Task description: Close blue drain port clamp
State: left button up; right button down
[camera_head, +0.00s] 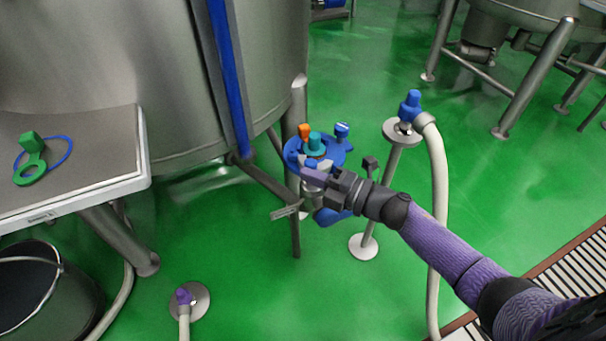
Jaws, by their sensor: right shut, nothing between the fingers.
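A blue round fitting (335,157) sits low beside the big steel tank, with orange, teal and blue knobs on top. It is probably the drain port, but I cannot make out whether its clamp is open or closed. Another blue part (328,218) shows below it. My right gripper (314,178) reaches in from the lower right, shut and empty. It is in front of the fitting and hides part of it; I cannot tell whether they touch. My left gripper is not in view.
A steel table (85,150) with a green ring-shaped tool (31,167) is at left, above a black bucket (40,290). A blue-ended hose (411,103) stands on a post right of the fitting. A purple-ended hose (183,296) is at lower left.

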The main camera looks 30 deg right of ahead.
aim_at(333, 162)
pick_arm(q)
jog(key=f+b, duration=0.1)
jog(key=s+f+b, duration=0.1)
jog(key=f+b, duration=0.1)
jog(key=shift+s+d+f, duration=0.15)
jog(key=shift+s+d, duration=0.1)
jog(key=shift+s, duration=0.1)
pick_arm(e)
jog(key=shift+n+g+y, duration=0.6)
jog(key=shift+y, duration=0.1)
jog(key=d, duration=0.1)
jog(key=w+d, duration=0.1)
jog(key=d, duration=0.3)
jog(key=shift+w+d, duration=0.15)
jog(key=shift+w, duration=0.1)
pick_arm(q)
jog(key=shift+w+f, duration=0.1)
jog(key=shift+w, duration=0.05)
pick_arm(e)
jog(key=shift+d+r, duration=0.1)
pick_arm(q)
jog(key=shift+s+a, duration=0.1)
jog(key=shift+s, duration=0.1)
pick_arm(e)
jog(key=shift+w+d+r, duration=0.1)
jog(key=shift+d+r, duration=0.05)
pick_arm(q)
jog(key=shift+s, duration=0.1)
